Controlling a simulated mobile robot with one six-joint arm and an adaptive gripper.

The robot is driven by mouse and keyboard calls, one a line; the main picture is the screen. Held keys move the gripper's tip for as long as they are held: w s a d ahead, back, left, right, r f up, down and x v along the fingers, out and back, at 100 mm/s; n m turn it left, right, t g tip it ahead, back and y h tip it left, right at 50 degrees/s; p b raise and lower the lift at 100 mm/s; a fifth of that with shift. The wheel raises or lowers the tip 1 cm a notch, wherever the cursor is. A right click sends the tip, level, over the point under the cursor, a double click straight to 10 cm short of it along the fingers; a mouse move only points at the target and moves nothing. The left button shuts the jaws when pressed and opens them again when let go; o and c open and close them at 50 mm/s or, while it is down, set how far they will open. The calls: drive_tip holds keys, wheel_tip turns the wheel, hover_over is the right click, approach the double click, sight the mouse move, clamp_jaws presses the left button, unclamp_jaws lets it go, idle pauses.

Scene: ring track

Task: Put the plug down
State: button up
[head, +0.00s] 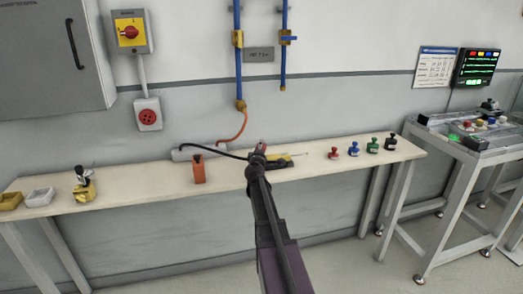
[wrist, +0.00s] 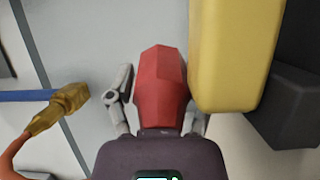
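The red plug (wrist: 161,85) sits between the two fingers of my gripper (wrist: 160,105) in the wrist view, with its faceted end pointing away from the palm. The fingers lie close along both its sides, and the right one is partly hidden behind a yellow body. In the head view my gripper (head: 258,153) is over the middle of the bench, and a little red shows at its tip. A black cable (head: 225,152) runs from the left to my gripper. I cannot tell the plug's height above the bench.
A yellow and black object (head: 280,161) is right beside my gripper; an orange block (head: 199,168) stands to its left. Coloured knobbed pieces, including a red one (head: 333,153), stand at the right. The bench (head: 135,178) has bare room left of the orange block.

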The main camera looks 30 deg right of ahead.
drive_tip(key=shift+o, duration=1.2)
drive_tip(key=shift+r, duration=0.15)
drive_tip(key=v, duration=1.2)
